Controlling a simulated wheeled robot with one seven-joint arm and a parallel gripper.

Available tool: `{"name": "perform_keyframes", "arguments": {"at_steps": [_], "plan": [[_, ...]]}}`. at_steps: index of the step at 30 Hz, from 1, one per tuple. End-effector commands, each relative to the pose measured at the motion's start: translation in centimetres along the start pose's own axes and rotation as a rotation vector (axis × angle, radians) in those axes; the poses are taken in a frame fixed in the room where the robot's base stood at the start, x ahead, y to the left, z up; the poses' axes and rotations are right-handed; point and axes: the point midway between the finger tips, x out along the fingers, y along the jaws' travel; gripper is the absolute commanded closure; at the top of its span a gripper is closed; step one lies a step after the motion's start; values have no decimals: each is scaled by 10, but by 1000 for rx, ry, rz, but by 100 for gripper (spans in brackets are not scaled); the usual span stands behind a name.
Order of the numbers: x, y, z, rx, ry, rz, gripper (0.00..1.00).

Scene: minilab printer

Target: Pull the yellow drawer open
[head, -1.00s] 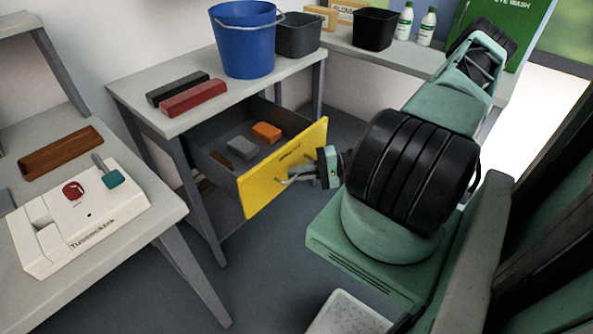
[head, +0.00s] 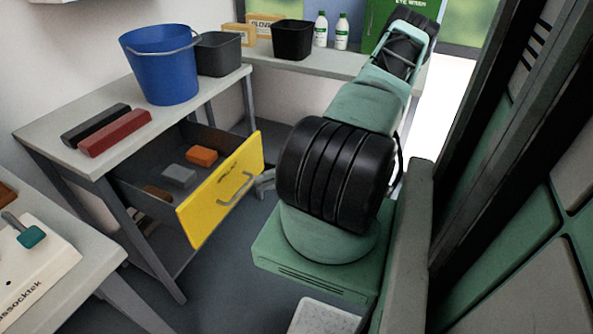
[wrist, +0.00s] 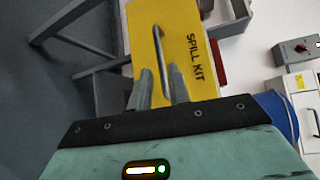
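The yellow drawer (head: 222,190) stands pulled out from under the grey bench, its inside showing. A grey bar handle (head: 236,188) is on its front. In the wrist view the yellow front (wrist: 190,75) reads "SPILL KIT", with the handle (wrist: 158,45) upright in the picture. My gripper (wrist: 159,72) is open and empty, its two fingers apart, with the handle beyond the fingertips. In the head view my gripper (head: 264,182) is just right of the handle, clear of it and partly hidden behind my arm.
The drawer holds an orange block (head: 202,155) and a grey block (head: 179,177). A blue bucket (head: 160,70), a red case (head: 115,133) and a black case (head: 95,124) stand on the bench. A white crate (head: 325,318) is on the floor. Floor in front of the drawer is clear.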

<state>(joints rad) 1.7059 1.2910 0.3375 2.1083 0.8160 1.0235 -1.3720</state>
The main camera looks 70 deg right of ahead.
Motion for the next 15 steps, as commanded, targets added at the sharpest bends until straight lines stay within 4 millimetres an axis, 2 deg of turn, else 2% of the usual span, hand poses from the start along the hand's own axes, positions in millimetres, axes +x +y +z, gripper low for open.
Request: {"name": "perform_keyframes", "arguments": {"at_steps": [3, 7, 12, 15], "plan": [[-30, 1, -1, -2, 5, 4, 81], [-58, 1, -1, -2, 3, 4, 81], [-85, 1, 0, 0, 2, 2, 81], [-95, 1, 0, -1, 1, 2, 81]]}}
